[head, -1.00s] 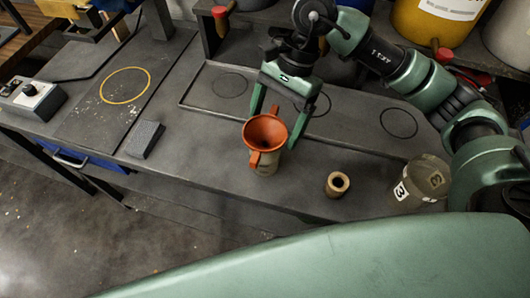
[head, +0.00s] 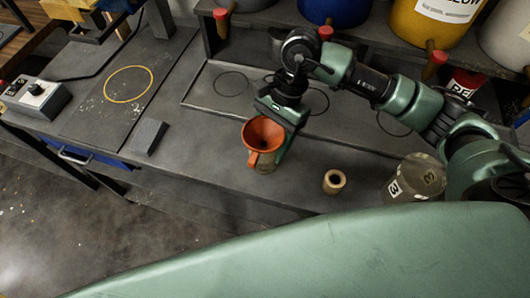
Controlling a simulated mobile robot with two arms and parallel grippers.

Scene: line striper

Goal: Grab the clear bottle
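A clear bottle (head: 265,167) stands near the front edge of the grey workbench, with an orange funnel (head: 263,134) in its top that hides most of it. My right gripper (head: 268,152) is at the bottle and funnel, coming from behind and to the right. One green finger shows just right of the bottle. The other is hidden behind the funnel, so I cannot tell whether the fingers touch the bottle. A larger clear container (head: 414,178) marked "3" stands at the right beside my arm. My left gripper is not in view.
A small tan ring-shaped piece (head: 334,181) stands between the bottle and the marked container. A dark grey block (head: 149,137) lies to the left, near a yellow circle (head: 128,84). Big paint buckets (head: 432,25) stand on the back shelf.

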